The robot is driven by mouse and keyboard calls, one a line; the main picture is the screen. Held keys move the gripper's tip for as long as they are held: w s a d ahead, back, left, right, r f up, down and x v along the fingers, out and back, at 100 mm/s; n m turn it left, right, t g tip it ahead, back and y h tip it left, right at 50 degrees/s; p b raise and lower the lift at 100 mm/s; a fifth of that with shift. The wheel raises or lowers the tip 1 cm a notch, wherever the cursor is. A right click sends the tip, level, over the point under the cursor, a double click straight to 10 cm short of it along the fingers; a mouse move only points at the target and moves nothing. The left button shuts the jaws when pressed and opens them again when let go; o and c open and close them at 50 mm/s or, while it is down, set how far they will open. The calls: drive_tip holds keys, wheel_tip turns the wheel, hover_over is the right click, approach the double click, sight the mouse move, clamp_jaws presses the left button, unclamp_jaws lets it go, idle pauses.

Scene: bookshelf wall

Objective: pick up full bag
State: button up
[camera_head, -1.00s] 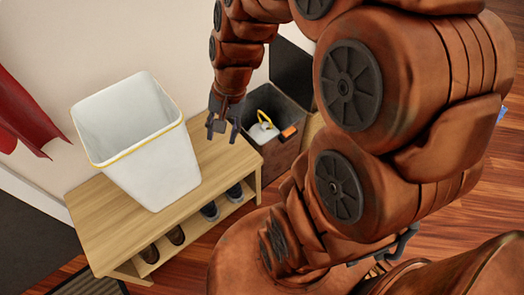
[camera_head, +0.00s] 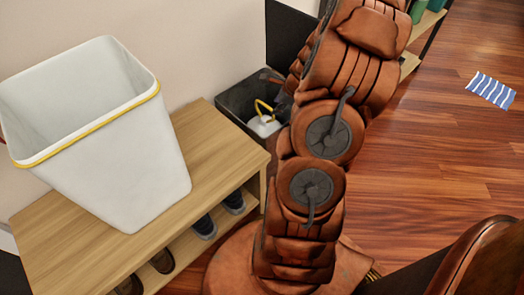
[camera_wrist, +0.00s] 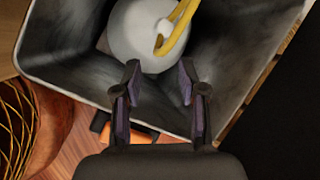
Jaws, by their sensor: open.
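The full bag looks to be the white rounded bundle (camera_head: 266,127) with a yellow handle, down inside a dark grey bin (camera_head: 228,112). In the wrist view the bag (camera_wrist: 135,38) sits near the top middle, with its yellow handle upright on its right side. The dark bin (camera_wrist: 62,88) surrounds it. My gripper (camera_wrist: 159,78) is open and empty over the bin's near side, its fingertips pointing toward the bag. I cannot tell whether they touch it. In the head view my arm hides most of the gripper and part of the bin.
A large white bin (camera_head: 110,150) with a yellow rim stands on a wooden bench (camera_head: 222,150) to the left. Shoes (camera_head: 204,227) sit on the bench's lower shelf. A striped cloth (camera_head: 490,90) lies on the open wooden floor at right. A wall stands behind.

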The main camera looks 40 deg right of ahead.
drive_tip(key=d+f, duration=0.1)
drive_tip(key=f, duration=0.1)
drive_tip(key=b, duration=0.3)
approach(267, 122)
drive_tip(key=d+f, duration=0.1)
drive_tip(key=f, duration=0.1)
drive_tip(key=shift+m, duration=0.3)
drive_tip(key=shift+w+a+r+b+x, duration=0.15)
drive_tip(key=shift+b+x, duration=0.3)
drive_tip(key=shift+x, duration=0.5)
drive_tip(key=shift+w+b+x, duration=0.2)
drive_tip(key=shift+b+x, duration=0.3)
drive_tip(key=shift+x, duration=0.5)
drive_tip(key=shift+w+a+r+b+x, duration=0.15)
drive_tip(key=shift+b+x, duration=0.3)
drive_tip(key=shift+x, duration=0.5)
clamp_jaws()
drive_tip(key=shift+d, duration=0.1)
